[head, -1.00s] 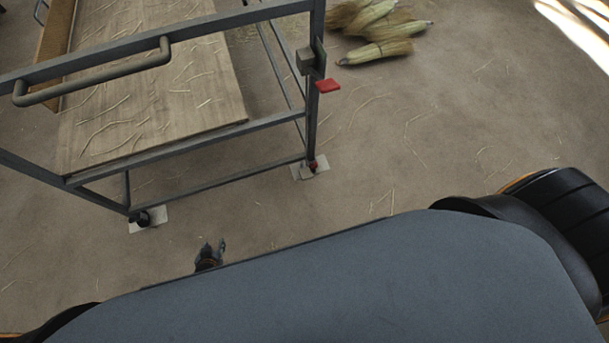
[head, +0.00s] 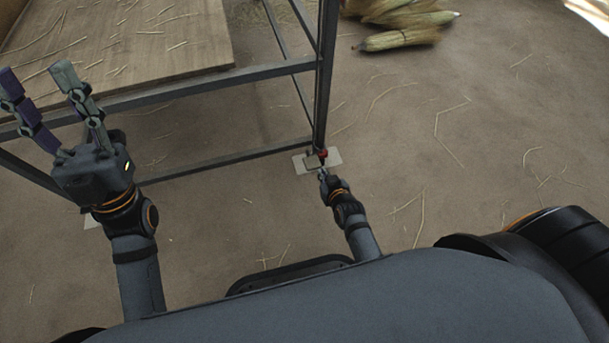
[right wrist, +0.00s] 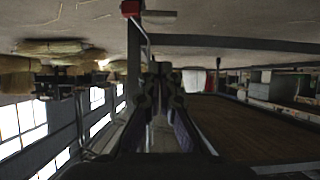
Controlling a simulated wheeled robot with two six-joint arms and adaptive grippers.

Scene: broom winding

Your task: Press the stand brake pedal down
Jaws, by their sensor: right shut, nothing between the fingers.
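The red brake pedal (head: 323,154) is a small part at the foot of the stand's right front leg (head: 325,90), just above a pale floor plate (head: 334,158). My right gripper (head: 322,174) is shut and empty, low by the floor with its tips just in front of the pedal; I cannot tell whether they touch. In the right wrist view, the shut fingers (right wrist: 160,69) point ahead, and a red part (right wrist: 130,8) shows at the top edge. My left gripper (head: 36,76) is open and empty, with fingers spread, in front of the stand's left side.
The grey metal frame of the stand carries a wooden board (head: 120,45) strewn with straw. Straw bundles (head: 400,38) lie on the floor behind, to the right.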

